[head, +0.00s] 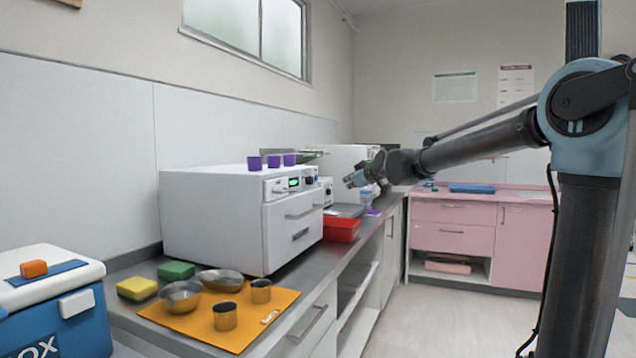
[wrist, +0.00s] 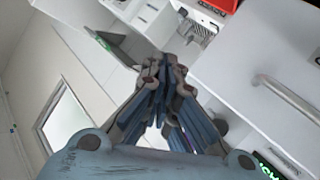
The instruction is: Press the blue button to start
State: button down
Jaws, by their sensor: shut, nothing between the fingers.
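I cannot make out a blue button in either view. A white box-shaped appliance (head: 212,220) stands on the counter, with a green-lit display (head: 293,183), a dark knob (head: 310,180) and a front handle. The lit display also shows at the lower right corner of the wrist view (wrist: 270,166). A smaller white unit with a dial (head: 326,190) stands just behind it, partly hidden. My gripper (head: 350,181) is in the air to the right of these front panels, touching nothing that I can see. In the wrist view its fingertips (wrist: 171,62) are together and empty.
Purple cups (head: 271,161) stand on the appliance. An orange mat (head: 190,322) with metal bowls and cups, sponges and a blue cooler (head: 85,328) are nearer. Pink cabinets (head: 470,232) stand behind; the floor is clear.

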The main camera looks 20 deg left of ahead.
aim_at(316, 178)
dwell(0.3)
jog(key=a, duration=0.8)
jog(key=shift+w+a, duration=0.35)
dwell(1.4)
jog(key=shift+s+a, duration=0.1)
jog(key=shift+a, duration=0.35)
jog(key=shift+a, duration=0.4)
dwell(0.9)
jog(key=shift+d, duration=0.85)
